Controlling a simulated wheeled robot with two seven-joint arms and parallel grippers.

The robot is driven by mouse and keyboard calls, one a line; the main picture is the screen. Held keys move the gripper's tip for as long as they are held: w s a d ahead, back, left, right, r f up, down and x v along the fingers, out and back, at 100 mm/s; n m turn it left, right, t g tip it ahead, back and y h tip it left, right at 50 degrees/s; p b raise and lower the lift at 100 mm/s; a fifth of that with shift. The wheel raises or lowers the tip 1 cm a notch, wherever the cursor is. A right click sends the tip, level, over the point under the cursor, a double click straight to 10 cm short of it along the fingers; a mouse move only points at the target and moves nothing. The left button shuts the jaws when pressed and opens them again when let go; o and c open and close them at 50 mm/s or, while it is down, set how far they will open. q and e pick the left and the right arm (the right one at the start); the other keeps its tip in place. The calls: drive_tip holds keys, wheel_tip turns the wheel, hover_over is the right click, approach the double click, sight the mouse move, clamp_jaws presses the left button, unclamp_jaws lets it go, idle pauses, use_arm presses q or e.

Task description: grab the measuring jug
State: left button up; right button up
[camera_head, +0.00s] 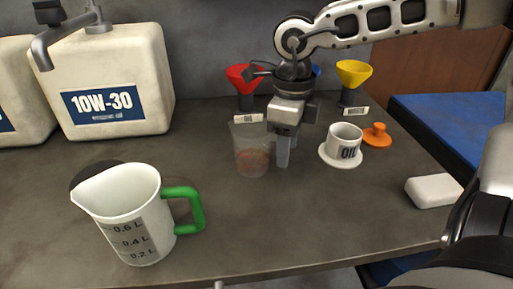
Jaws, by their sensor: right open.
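The measuring jug (128,219) is white with a green handle (193,208) on its right side and dark litre marks. It stands upright at the front left of the grey worktop (310,221). My right gripper (283,152) is open and points down near the middle of the worktop, well to the right of and behind the jug. It is close beside a clear cup (250,156) with reddish contents; I cannot tell if they touch. One finger partly hides the other. My left gripper is not in view.
A 10W-30 canister (104,72) with a tap stands behind the jug. Red (243,82) and yellow (353,76) funnels stand at the back. A white OIL cup (345,141), an orange cap (377,135) and a white block (433,190) are at the right. The front middle is clear.

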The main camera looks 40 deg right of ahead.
drive_tip(key=shift+f, duration=0.8)
clamp_jaws()
drive_tip(key=shift+r, duration=0.15)
